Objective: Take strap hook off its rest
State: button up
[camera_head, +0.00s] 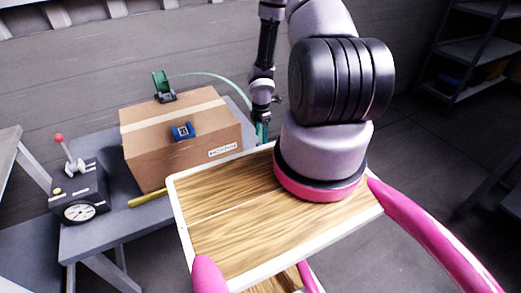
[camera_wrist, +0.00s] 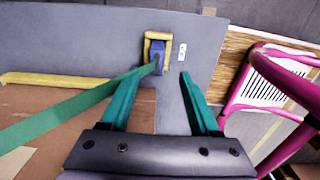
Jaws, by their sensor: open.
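The blue strap hook (camera_wrist: 158,53) sits in a yellow rest (camera_wrist: 148,46) on the grey table, at top centre of the wrist view. A green strap (camera_wrist: 60,120) runs from the hook to the lower left, passing behind my left finger. My gripper (camera_wrist: 159,77) is open, its two teal fingers apart and empty. The hook lies just beyond the fingertips, roughly between them. In the head view my gripper (camera_head: 262,132) is beside the box's right end, and the hook is hidden there.
A cardboard box (camera_head: 180,145) with a blue buckle (camera_head: 183,131) on top stands on the grey table (camera_head: 120,238). A gauge box with a red-knobbed lever (camera_head: 78,195) is at left. My wood-topped base stands in front. Shelves (camera_head: 475,55) are at far right.

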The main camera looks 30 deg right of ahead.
aim_at(261, 143)
jog(key=shift+w+d+f, duration=0.1)
jog(key=shift+w+f, duration=0.05)
jog(key=shift+f, duration=1.5)
jog(key=shift+w+f, duration=0.15)
jog(key=shift+f, duration=1.45)
grip_shut()
